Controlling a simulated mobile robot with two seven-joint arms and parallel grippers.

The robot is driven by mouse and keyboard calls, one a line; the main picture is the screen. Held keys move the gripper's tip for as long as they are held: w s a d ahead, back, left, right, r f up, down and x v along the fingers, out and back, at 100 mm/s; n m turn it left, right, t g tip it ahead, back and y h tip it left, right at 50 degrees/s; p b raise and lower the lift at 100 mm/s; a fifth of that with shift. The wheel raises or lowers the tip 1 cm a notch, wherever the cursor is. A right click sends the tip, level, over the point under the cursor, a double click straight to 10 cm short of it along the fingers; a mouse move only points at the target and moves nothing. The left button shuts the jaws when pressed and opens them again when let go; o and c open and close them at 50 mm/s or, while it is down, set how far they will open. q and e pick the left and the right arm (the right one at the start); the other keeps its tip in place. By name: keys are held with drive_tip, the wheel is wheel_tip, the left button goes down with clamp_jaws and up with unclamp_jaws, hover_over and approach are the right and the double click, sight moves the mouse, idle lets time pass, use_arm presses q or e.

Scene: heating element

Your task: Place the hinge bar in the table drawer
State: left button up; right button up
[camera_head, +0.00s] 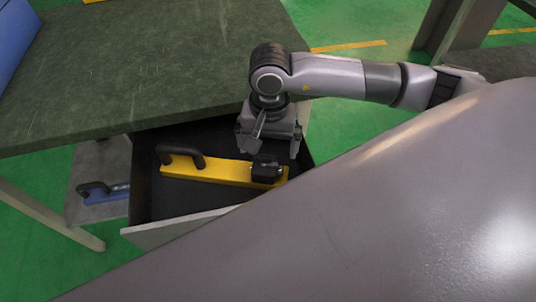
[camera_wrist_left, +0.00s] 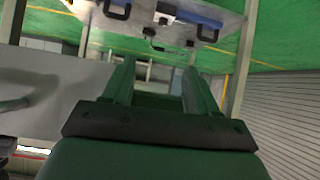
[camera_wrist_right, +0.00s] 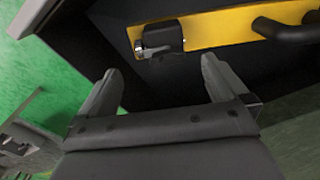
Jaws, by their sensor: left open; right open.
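The hinge bar (camera_head: 222,172) is a yellow bar with a black handle near its left end and a black block at its right end. It lies in the open table drawer (camera_head: 142,190). In the right wrist view the hinge bar (camera_wrist_right: 222,28) shows above the fingertips. My right gripper (camera_head: 273,148) is open above the bar's right end, with nothing between its fingers (camera_wrist_right: 160,68). My left gripper (camera_wrist_left: 158,66) is open and empty in the left wrist view, away from the drawer. The head view does not show it.
The dark green tabletop (camera_head: 150,60) overhangs the back of the drawer. A blue bar with a black handle (camera_head: 104,190) lies on a lower shelf (camera_head: 92,208) left of the drawer. A blue box (camera_head: 14,35) stands at the table's far left.

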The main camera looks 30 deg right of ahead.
wheel_tip(320, 180, up, 5)
drive_tip(key=shift+r, duration=0.1)
drive_tip(key=shift+s, duration=0.1)
idle(0.6)
